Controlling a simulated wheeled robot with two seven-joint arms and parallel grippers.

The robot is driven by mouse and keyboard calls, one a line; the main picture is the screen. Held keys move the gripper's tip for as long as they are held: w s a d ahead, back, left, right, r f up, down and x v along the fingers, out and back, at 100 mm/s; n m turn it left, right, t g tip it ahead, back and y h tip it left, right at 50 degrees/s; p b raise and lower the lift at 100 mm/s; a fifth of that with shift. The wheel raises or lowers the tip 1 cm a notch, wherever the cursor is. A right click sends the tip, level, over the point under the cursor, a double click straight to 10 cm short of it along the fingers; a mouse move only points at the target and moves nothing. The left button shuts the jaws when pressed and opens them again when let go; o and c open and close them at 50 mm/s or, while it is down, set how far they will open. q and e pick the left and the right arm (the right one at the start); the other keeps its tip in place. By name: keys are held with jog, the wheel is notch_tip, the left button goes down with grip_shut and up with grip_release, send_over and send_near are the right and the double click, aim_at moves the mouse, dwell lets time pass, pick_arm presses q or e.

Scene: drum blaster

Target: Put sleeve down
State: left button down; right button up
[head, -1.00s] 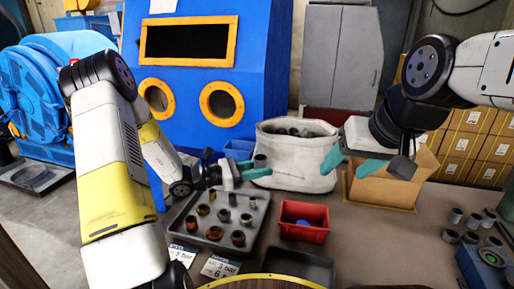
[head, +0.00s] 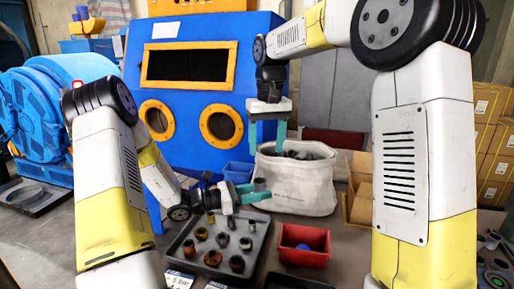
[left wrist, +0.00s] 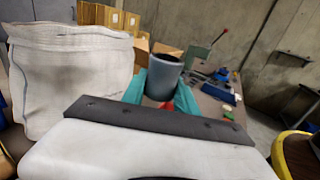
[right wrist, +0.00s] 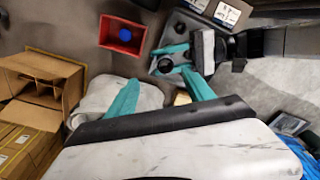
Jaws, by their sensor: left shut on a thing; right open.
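My left gripper (head: 243,194) is shut on a grey cylindrical sleeve (head: 260,185). It holds the sleeve just beyond the far right corner of the grey tray (head: 258,252), in front of the white bag. In the left wrist view, the hollow sleeve (left wrist: 163,76) stands roughly upright between the teal fingers. Several grey and brown sleeves stand on the tray in spaced rows. My right gripper (head: 267,132) is open and empty, pointing down above the bag, higher than the left one. Its teal fingers (right wrist: 160,95) are apart in the right wrist view.
A white bag (head: 300,190) with dark pieces stands behind the left gripper. A red bin (head: 303,258) with a blue thing inside is right of the tray. An open cardboard box (head: 361,205) and a blue cabinet (head: 205,105) stand behind. My right arm covers the right side.

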aim_at(260, 187)
notch_tip(260, 187, down, 14)
jog(key=w+a, duration=0.1)
jog(key=a, duration=0.1)
jog(key=shift+w+a+r, duration=0.2)
jog(key=shift+w+a, duration=0.05)
jog(key=shift+a, duration=0.15)
pick_arm(q)
jog(key=shift+d, duration=0.1)
pick_arm(e)
jog(key=shift+s+a, duration=0.1)
jog(key=shift+a, duration=0.05)
grip_shut()
pick_arm(q)
jog(key=c, duration=0.9)
grip_release()
jog(key=shift+o, duration=0.2)
